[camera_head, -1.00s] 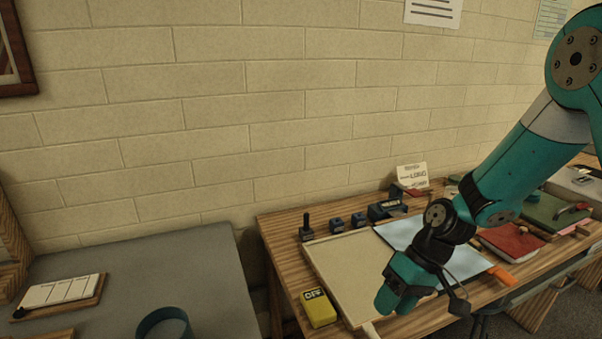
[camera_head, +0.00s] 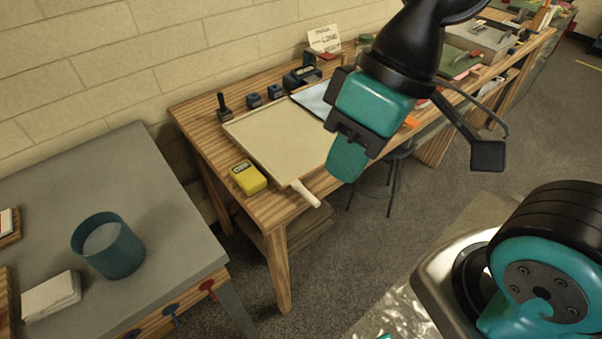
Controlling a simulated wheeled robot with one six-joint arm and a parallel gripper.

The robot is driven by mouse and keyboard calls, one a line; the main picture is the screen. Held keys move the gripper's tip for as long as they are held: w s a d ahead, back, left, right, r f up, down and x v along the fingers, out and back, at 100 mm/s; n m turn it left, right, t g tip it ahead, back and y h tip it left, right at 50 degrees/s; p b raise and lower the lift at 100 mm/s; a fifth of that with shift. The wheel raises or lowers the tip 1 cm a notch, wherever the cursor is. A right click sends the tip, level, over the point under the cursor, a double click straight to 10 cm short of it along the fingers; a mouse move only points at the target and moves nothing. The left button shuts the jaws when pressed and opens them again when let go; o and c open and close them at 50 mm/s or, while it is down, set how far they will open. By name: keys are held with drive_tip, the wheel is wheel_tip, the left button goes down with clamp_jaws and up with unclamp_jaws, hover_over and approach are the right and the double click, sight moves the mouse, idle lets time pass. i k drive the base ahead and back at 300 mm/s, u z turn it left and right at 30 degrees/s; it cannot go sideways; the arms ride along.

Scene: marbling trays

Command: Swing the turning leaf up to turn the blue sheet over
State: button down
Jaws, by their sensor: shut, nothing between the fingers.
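The turning leaf (camera_head: 272,137), a flat cream board with a low rim and a pale handle (camera_head: 306,193) at its near corner, lies flat on the wooden bench. The handle reaches past the bench's front edge. The light blue sheet (camera_head: 314,98) lies flat just right of and behind the leaf. My gripper (camera_head: 347,160) is shut and empty, pointing down. In the picture it is right of the handle and in front of the blue sheet, hiding much of it. I see no contact with either.
A yellow box (camera_head: 248,177) sits left of the leaf. Dark stamps (camera_head: 254,100) and a card (camera_head: 324,39) stand along the back. A grey table (camera_head: 160,244) with a teal cup (camera_head: 107,248) is at the left. A stool (camera_head: 390,175) stands by the bench.

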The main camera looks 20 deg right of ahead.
sight(288, 142)
drive_tip(key=k, duration=1.1)
drive_tip(key=z, duration=0.1)
drive_tip(key=i, duration=0.65)
drive_tip(key=z, duration=0.45)
